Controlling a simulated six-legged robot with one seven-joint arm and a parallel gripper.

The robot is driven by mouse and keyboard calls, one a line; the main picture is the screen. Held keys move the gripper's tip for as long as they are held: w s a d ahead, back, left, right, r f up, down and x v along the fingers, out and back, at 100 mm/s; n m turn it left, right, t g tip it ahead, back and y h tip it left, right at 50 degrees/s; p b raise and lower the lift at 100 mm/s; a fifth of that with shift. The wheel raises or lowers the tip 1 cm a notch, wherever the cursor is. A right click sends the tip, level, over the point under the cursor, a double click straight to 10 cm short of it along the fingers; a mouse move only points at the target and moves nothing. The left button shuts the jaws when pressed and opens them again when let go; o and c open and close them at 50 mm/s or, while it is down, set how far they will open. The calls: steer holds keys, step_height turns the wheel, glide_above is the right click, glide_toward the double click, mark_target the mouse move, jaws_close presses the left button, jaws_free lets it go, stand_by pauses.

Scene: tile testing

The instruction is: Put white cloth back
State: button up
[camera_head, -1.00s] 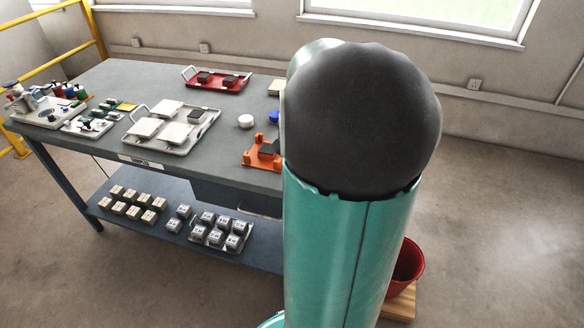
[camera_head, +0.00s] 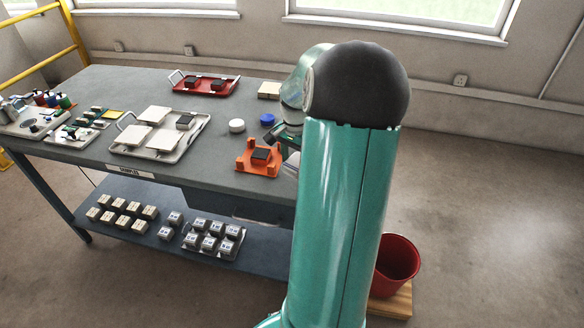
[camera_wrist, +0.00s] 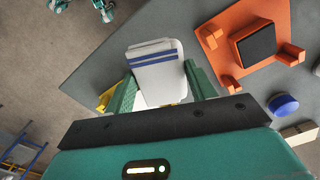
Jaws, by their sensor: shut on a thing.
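The white cloth (camera_wrist: 158,74) with blue stripes shows in the wrist view, between the two green fingers of my gripper (camera_wrist: 162,88). My gripper is shut on it. The cloth is over the grey table (camera_wrist: 95,55) near a table corner, left of the orange fixture (camera_wrist: 232,73); I cannot tell whether it touches the tabletop. In the head view my own arm hides most of my gripper and the cloth.
The orange fixture (camera_head: 243,157) holds a dark-topped block (camera_head: 261,155). A blue round piece (camera_head: 267,120) and a white round piece (camera_head: 237,126) stand behind it. A tile tray (camera_head: 171,157) and a red tray (camera_head: 222,93) are farther left.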

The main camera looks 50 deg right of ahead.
mark_target(292, 157)
steer(key=w+f, duration=0.1)
steer(key=w+d+f, duration=0.1)
steer(key=shift+d+f, duration=0.1)
steer(key=shift+f, duration=0.3)
steer(key=shift+s+f, duration=0.1)
steer(key=shift+f, duration=1.3)
steer(key=shift+f, duration=0.2)
steer(key=o, duration=1)
steer(key=shift+o, duration=0.2)
